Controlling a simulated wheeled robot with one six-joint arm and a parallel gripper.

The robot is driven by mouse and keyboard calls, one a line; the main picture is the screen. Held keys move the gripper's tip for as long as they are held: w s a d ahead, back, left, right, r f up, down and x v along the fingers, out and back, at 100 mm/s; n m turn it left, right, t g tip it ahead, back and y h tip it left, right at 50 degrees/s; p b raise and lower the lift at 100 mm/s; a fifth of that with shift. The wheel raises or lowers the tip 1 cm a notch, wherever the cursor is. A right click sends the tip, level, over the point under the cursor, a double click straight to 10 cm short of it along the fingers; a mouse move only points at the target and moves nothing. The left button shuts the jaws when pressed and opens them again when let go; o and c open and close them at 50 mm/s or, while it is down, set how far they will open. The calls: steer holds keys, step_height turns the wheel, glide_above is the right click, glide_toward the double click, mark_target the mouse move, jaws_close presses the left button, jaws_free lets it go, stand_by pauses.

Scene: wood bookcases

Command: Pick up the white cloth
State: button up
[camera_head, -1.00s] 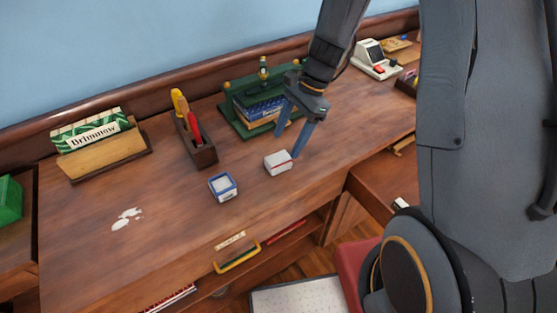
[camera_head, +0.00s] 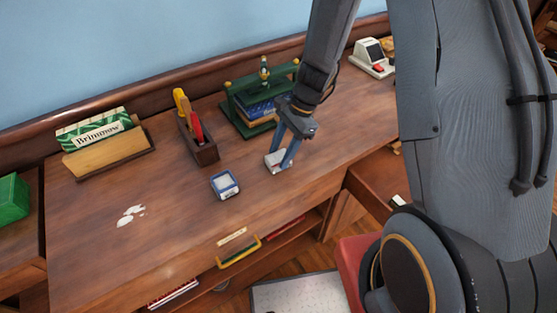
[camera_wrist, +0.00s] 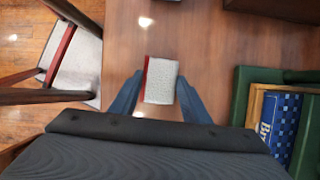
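The white cloth (camera_head: 273,159) looks like a small folded block with a red edge, lying on the wooden desk (camera_head: 180,215). In the wrist view the cloth (camera_wrist: 165,82) lies between my two blue-grey fingers, its red edge toward the left one. My gripper (camera_head: 279,160) is open and points down over the cloth, with a finger on each side. In the wrist view my gripper (camera_wrist: 160,76) shows gaps between the lower fingers and the cloth; whether the tips touch it I cannot tell. In the head view the fingers hide part of the cloth.
A blue-rimmed white box (camera_head: 225,184) sits left of the cloth. A green stand with blue boxes (camera_head: 258,108) is close behind my gripper. A wooden tool holder (camera_head: 203,153) and a letter rack (camera_head: 105,155) stand farther left. A red chair (camera_head: 350,258) is in front of the desk.

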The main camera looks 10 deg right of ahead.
mark_target(281, 156)
steer(key=c, duration=0.5)
steer(key=shift+r, duration=0.1)
steer(key=shift+r+b, duration=0.95)
steer(key=shift+r, duration=4)
